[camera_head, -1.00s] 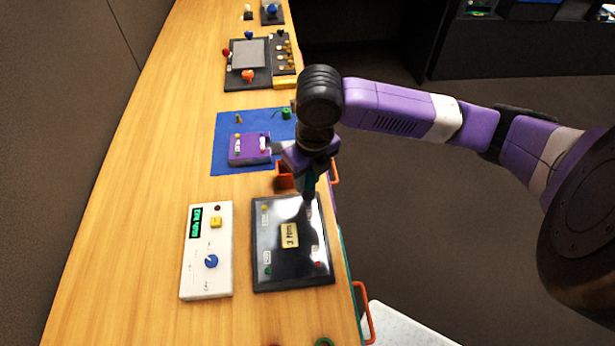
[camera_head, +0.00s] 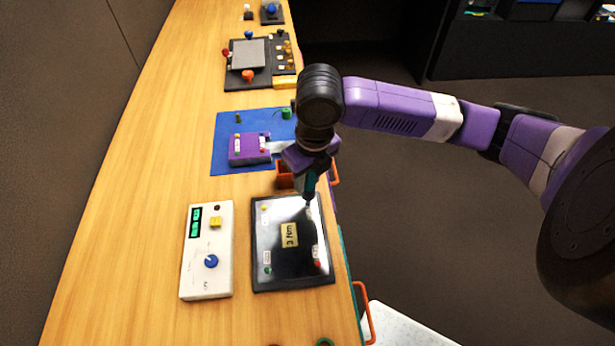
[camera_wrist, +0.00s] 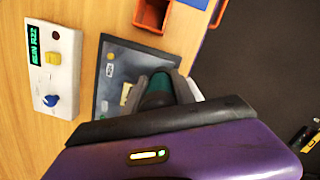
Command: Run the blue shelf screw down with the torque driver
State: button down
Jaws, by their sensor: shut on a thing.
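The black panel (camera_head: 285,262) lies on the wooden bench and bears a "3 Nm" label (camera_head: 290,236). A yellow screw (camera_head: 264,208), a green screw (camera_head: 267,270) and a red screw (camera_head: 317,265) show near three of its corners. My gripper (camera_head: 310,174) is over the panel's far right corner, shut on the dark teal torque driver (camera_head: 309,188). The driver points down, its tip at or just above that corner; contact cannot be told. No blue screw shows; the driver and gripper cover that corner. In the wrist view the driver (camera_wrist: 158,88) sits between my fingers.
A white control box (camera_head: 207,278) with a green display, yellow button and blue knob stands left of the panel. Behind are an orange bin (camera_head: 285,181), a purple block (camera_head: 246,158) on a blue mat (camera_head: 222,160), and a dark trackball panel (camera_head: 235,80). Bare bench lies left.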

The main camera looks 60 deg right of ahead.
notch_tip(320, 180, up, 6)
jog(key=p, duration=0.4)
dwell(0.5)
